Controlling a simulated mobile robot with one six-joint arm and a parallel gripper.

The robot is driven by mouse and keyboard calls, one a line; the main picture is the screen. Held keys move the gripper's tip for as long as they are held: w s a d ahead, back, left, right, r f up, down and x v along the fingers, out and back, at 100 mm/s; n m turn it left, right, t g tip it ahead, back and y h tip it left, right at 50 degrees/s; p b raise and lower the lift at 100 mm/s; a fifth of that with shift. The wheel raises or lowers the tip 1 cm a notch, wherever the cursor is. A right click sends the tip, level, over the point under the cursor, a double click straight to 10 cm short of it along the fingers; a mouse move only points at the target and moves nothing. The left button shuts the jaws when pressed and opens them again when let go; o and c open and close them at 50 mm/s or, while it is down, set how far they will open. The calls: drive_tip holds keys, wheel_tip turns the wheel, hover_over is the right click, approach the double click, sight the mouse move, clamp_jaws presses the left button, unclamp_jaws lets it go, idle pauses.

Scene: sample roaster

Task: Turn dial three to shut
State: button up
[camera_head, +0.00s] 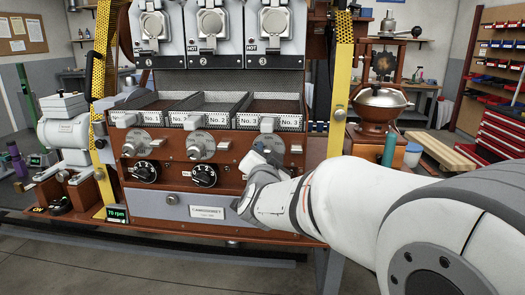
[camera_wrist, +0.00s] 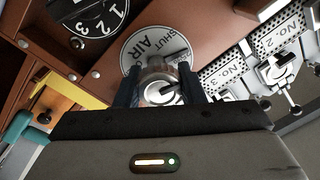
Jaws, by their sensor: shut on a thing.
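Dial three is a metal knob (camera_wrist: 158,88) in front of a pale round plate (camera_wrist: 150,36) lettered SHUT and AIR. In the wrist view it stands between the two dark fingers of my gripper (camera_wrist: 159,86), which is shut on it. A dark mark shows on the knob's face; which setting it points to I cannot tell. In the head view my gripper (camera_head: 262,172) is at the right-hand column, below the No. 3 tray label (camera_head: 283,122). It covers the front of that column's lower part. The third plate (camera_head: 270,146) is partly visible above it.
Grey plates with handles (camera_head: 201,145) and black numbered dials (camera_head: 204,175) fill the columns to the left. A black dial (camera_wrist: 88,14) is close to my gripper. Yellow posts (camera_head: 341,80) flank the panel.

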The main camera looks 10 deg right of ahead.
drive_tip(key=n+p, duration=0.2)
drive_tip(key=n, duration=0.2)
drive_tip(key=shift+n, duration=0.4)
drive_tip(key=shift+f+n+g+p, duration=0.1)
drive_tip(key=shift+n+g+p, duration=0.2)
drive_tip(key=shift+n+p, duration=1.6)
drive_tip(key=shift+n+b, duration=0.35)
drive_tip(key=shift+n, duration=0.25)
drive_tip(key=o, duration=1)
drive_tip(key=shift+s+a, duration=0.15)
drive_tip(key=shift+s, duration=0.25)
drive_tip(key=p+v, duration=0.1)
drive_tip(key=v, duration=0.6)
